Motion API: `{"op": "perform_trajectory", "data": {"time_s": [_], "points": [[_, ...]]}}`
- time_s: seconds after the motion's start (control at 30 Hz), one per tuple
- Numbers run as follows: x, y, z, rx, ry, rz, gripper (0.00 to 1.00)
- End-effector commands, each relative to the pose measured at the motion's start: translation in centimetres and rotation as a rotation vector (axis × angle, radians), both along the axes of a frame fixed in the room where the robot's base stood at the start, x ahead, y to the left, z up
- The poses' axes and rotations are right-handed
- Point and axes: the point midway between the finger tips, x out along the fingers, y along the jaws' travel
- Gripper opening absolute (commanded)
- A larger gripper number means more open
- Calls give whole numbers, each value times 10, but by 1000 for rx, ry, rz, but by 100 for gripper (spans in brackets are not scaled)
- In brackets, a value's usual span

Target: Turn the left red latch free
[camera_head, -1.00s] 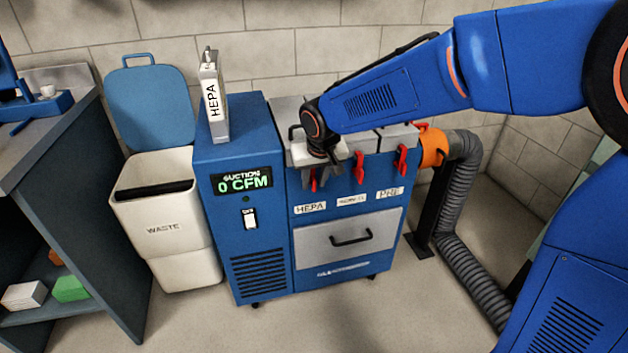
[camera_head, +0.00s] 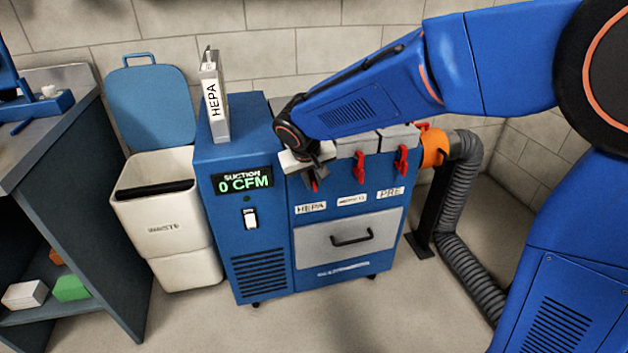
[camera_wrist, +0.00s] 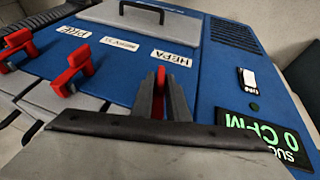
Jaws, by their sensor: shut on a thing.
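The left red latch (camera_head: 315,185) is on the upper front of the blue suction cabinet (camera_head: 272,205), above the HEPA label (camera_head: 310,209). My gripper (camera_head: 313,179) is shut on this latch. In the wrist view the grey fingers (camera_wrist: 164,98) close around it, and a red strip of the latch (camera_wrist: 161,77) shows between them. Most of the latch is hidden by the fingers. The middle red latch (camera_head: 359,168) and the right red latch (camera_head: 402,160) stand upright and apart from my gripper.
A HEPA filter (camera_head: 213,97) stands on the cabinet's left top. The display (camera_head: 242,180) reads 0 CFM. A waste bin (camera_head: 160,205) with its lid raised is at left. An orange collar (camera_head: 434,148) and grey hose (camera_head: 459,205) are at right.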

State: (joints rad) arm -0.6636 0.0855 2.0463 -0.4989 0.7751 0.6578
Motion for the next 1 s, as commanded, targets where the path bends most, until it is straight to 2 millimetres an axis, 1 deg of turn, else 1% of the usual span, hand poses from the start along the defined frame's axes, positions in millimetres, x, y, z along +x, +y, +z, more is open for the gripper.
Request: {"op": "perform_trajectory", "data": {"time_s": [0.03, 0.4, 1.0], "points": [[-1, 4, -1, -37, -9, 6, 0], [-3, 10, -4, -365, -105, 5, 0], [-5, 16, -15, -913, -261, 3, 0]]}}
